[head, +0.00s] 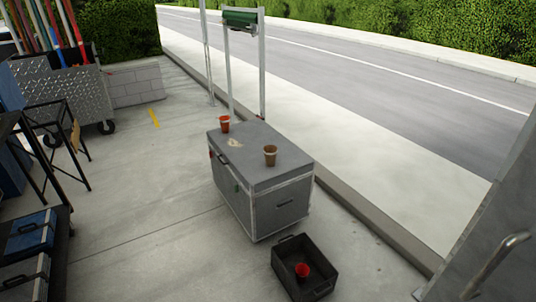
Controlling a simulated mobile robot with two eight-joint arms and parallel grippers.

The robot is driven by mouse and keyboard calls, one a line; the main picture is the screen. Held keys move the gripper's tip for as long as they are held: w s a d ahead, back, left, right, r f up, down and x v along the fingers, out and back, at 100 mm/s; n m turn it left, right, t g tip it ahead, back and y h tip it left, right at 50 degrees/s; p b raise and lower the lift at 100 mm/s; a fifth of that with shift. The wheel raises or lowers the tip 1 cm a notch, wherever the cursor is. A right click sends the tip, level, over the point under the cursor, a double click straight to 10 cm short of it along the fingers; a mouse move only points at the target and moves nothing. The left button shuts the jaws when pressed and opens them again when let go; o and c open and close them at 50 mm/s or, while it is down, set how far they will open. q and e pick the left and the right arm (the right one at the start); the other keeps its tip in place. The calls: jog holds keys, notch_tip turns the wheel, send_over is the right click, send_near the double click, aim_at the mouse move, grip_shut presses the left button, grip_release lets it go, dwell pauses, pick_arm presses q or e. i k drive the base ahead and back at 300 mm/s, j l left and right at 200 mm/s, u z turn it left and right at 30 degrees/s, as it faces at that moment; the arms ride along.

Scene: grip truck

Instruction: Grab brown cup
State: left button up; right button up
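The brown cup (271,156) stands upright on the top of a grey case (290,166), near its front right part. A red-orange cup (224,124) stands on the same top, toward the back left corner. Neither of my grippers shows in the head view, and nothing touches the brown cup.
A black open crate (288,247) with a red cup (302,270) inside stands on the ground before the case. A metal stand (263,65) is behind the case. Dark shelving with blue cases (27,232) is at left. Concrete between is free. A grey panel (490,235) is at right.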

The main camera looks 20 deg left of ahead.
aim_at(270, 150)
jog(key=i+j+u, duration=0.15)
jog(key=i+j, duration=0.25)
jog(key=i+j+u, duration=0.1)
jog(key=i+j, duration=0.3)
jog(key=i+j+u, duration=0.15)
jog(key=i+j, duration=0.15)
jog(key=i, duration=0.2)
jog(key=i+j+u, duration=0.1)
jog(key=i+j, duration=0.15)
jog(key=i, duration=0.25)
jog(key=i+j+u, duration=0.15)
jog(key=i, duration=0.3)
jog(key=i+j+u, duration=0.1)
jog(key=i+j, duration=0.2)
jog(key=i, duration=0.2)
